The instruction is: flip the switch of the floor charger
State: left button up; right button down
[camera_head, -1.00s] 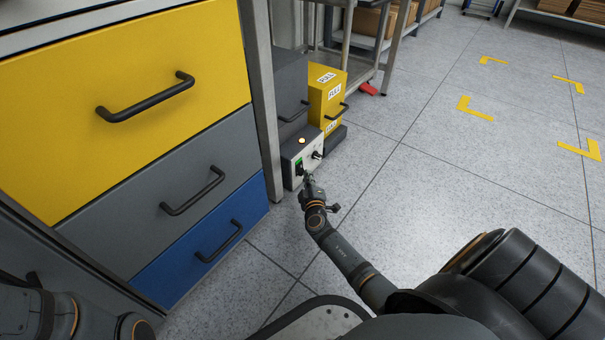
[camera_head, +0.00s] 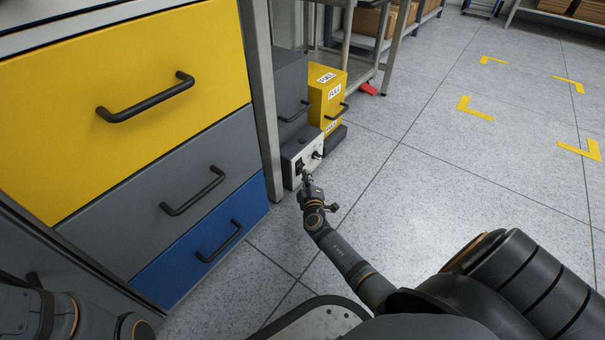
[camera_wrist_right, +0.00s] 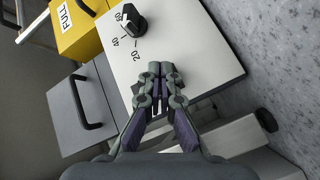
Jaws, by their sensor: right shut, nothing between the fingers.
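The floor charger (camera_head: 312,149) is a low dark box with a pale front panel, standing on the floor by the bench leg. Its switch (camera_head: 299,166) shows as a dark patch on the panel's left part, with no green glow. A black dial knob (camera_head: 317,155) sits farther right. My right gripper (camera_head: 308,178) is shut and empty, close in front of the panel near the switch. In the right wrist view my gripper (camera_wrist_right: 160,70) lies over the pale panel (camera_wrist_right: 205,60) and hides the switch; contact cannot be told. My left gripper is out of view.
A yellow box (camera_head: 327,98) and a grey box (camera_head: 289,80) with black handles stand behind the charger. A drawer cabinet (camera_head: 150,150) fills the left side. A bench leg (camera_head: 268,130) stands just left of the charger. Open floor (camera_head: 430,180) lies to the right.

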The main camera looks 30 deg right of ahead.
jog(key=shift+s+d+r, duration=0.2)
jog(key=shift+s+d, duration=0.05)
jog(key=shift+s, duration=0.4)
jog(key=shift+s, duration=0.1)
jog(key=s, duration=0.1)
jog(key=s+d+r, duration=0.1)
jog(key=s, duration=0.1)
jog(key=s+p, duration=0.1)
jog(key=shift+s+d+r, duration=0.15)
jog(key=shift+s+d, duration=0.05)
jog(key=shift+d, duration=0.2)
jog(key=shift+s, duration=0.1)
